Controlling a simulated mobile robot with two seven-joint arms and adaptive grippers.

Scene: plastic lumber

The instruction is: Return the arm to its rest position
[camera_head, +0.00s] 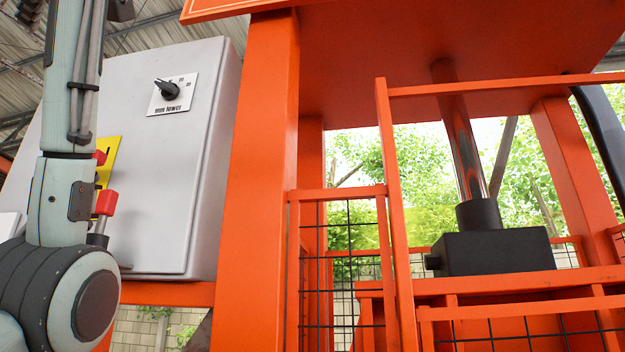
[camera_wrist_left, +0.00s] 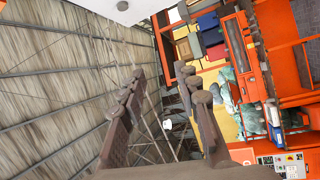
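My left arm (camera_head: 62,200) rises along the left edge of the head view, from a dark elbow joint up past the top of the picture. It passes in front of the grey control cabinet. I cannot make out its gripper in the head view. In the left wrist view my left gripper (camera_wrist_left: 160,78) has its two dark fingers spread apart, with nothing between them. The fingers are seen against the roof and the distant floor. My right gripper is in neither view.
The grey cabinet (camera_head: 165,215) carries a black rotary switch (camera_head: 171,90) and a red-knobbed lever (camera_head: 105,203) close beside my arm. An orange press frame (camera_head: 258,190) with a mesh guard stands right of it. Coloured bins (camera_wrist_left: 207,35) show in the wrist view.

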